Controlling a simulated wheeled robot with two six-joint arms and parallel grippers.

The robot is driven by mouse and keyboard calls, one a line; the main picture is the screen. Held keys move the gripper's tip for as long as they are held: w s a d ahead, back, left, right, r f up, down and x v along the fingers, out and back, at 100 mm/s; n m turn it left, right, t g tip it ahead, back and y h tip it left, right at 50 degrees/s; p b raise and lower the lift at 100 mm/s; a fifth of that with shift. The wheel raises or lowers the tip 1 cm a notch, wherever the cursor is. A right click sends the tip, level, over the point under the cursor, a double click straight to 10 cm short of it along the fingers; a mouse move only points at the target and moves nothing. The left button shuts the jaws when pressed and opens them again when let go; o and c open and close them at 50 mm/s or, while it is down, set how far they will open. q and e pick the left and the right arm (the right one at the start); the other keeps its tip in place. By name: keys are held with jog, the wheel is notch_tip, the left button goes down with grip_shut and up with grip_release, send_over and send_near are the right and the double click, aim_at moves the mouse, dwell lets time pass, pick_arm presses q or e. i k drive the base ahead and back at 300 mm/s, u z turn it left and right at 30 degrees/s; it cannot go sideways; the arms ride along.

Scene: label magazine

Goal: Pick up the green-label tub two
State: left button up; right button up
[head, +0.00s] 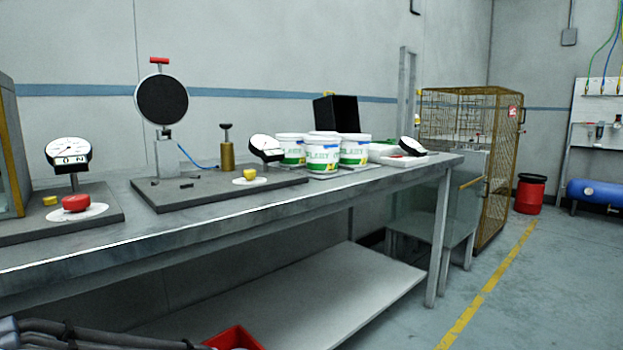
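Several white tubs with green labels stand close together on the grey workbench, right of its middle. One is at the left (291,150), one in the front middle (322,156) and one at the right (354,150). The front tub partly covers its neighbours. I cannot tell which of them is tub two. Neither gripper is in view. Dark cables and part of an arm show at the bottom left corner.
A black box (337,113) stands behind the tubs. A low shelf (300,300) holds a red bin (233,338).

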aim_at(353, 151)
jog(key=u, duration=0.25)
jog(key=k, duration=0.35)
jog(key=z, duration=0.75)
jog(key=i, duration=0.55)
jog(key=z, duration=0.8)
jog(key=i, duration=3)
